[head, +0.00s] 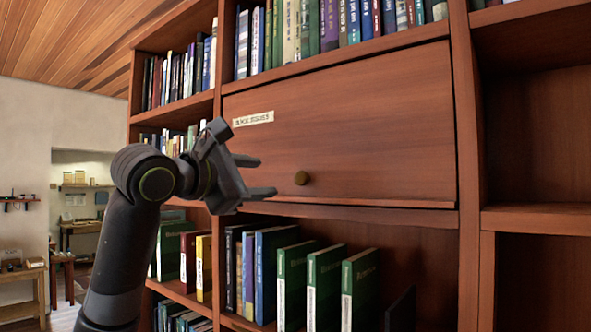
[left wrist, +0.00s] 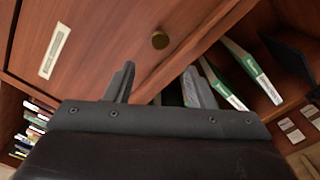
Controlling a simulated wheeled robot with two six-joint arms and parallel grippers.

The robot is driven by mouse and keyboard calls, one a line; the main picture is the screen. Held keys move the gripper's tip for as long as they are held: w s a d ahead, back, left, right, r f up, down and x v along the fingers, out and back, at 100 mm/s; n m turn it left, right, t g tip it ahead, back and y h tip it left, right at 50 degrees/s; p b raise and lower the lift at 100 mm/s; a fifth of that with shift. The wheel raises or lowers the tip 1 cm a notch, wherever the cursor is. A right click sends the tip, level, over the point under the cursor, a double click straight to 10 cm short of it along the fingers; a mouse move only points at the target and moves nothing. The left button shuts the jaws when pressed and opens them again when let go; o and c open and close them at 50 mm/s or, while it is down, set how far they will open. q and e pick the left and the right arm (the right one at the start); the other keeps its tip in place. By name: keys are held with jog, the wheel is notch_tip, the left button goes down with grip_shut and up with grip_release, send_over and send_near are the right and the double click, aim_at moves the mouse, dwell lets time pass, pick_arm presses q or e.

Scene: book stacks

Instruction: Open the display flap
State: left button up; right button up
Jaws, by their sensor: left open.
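The display flap (head: 350,135) is a wide reddish-brown wooden panel in the bookcase, closed flush in its frame. In the left wrist view the knob (left wrist: 160,40) shows beyond the fingertips, and the label (left wrist: 55,52) is at the left. My right gripper is not in view.
Upright books (head: 320,25) fill the shelf above the flap. Green and white books (head: 325,285) stand on the shelf below. Empty shelf bays (head: 540,135) are at the right. A room with a low table (head: 25,290) is at the far left.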

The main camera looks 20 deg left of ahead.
aim_at(300, 178)
pick_arm(q)
jog(key=p+x, duration=0.4)
jog(key=x, duration=0.6)
jog(key=shift+w+r, duration=0.1)
jog(key=shift+p+x, duration=0.5)
jog(key=shift+x, duration=0.25)
grip_shut()
